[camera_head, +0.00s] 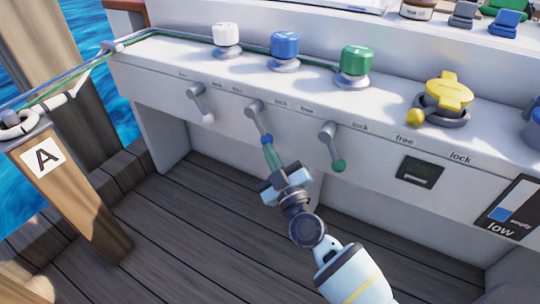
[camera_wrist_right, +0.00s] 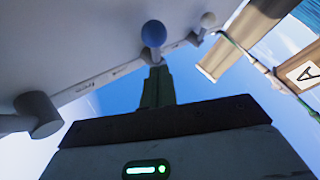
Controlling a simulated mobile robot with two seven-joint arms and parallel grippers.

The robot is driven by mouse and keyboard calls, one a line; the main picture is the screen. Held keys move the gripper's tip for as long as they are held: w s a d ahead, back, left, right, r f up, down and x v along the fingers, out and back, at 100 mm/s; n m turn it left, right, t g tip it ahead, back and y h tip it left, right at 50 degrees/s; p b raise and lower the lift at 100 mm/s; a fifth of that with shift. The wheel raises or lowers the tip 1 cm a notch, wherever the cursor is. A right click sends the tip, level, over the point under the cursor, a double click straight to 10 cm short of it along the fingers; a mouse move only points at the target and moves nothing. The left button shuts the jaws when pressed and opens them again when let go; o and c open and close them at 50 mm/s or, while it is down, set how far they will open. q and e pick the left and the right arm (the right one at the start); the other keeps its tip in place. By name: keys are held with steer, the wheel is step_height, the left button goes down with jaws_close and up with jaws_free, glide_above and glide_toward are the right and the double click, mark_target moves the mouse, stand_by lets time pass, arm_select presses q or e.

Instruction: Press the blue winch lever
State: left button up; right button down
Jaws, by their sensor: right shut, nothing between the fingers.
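The blue winch lever (camera_head: 259,120) is a grey handle with a blue ball tip on the front face of the white console, below the blue winch (camera_head: 285,47). It hangs down, leaning slightly right. My right gripper (camera_head: 269,153) is shut and empty, its fingertips just below the blue ball. I cannot tell whether they touch it. In the right wrist view, the blue ball (camera_wrist_right: 153,33) is just beyond the shut fingers (camera_wrist_right: 157,80). My left gripper is not in view.
A white-tipped lever (camera_head: 201,103) is to the left and a green-tipped lever (camera_head: 332,145) to the right. A yellow knob (camera_head: 445,95) sits farther right on the console. A wooden post marked A (camera_head: 75,195) stands at left. The deck below is clear.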

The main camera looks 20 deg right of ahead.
steer(key=shift+w+d+f+b, duration=0.2)
steer(key=shift+w+f+b, duration=0.1)
steer(key=shift+w, duration=0.2)
steer(key=shift+w+d+f+b, duration=0.2)
steer(key=shift+w+b, duration=0.1)
steer(key=shift+w, duration=0.15)
steer(key=shift+r, duration=0.1)
